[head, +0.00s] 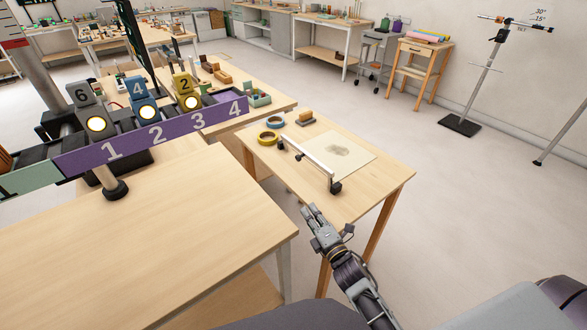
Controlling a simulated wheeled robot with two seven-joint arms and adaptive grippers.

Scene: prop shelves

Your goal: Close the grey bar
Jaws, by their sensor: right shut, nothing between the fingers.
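The grey bar (309,159) is on the small wooden table at the centre right. It has a dark block at each end and stands along the left edge of a pale sheet (355,160) with a grey smudge. I cannot tell whether the bar touches the sheet. My right gripper (311,210) is shut and empty, in front of the bar's near end and apart from it. My left gripper is out of view.
Yellow and blue tape rolls (267,137) and a small wooden block (305,118) lie behind the bar. A purple numbered rail (180,132) with lamp blocks stands at the left. The near wooden table (150,240) is clear.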

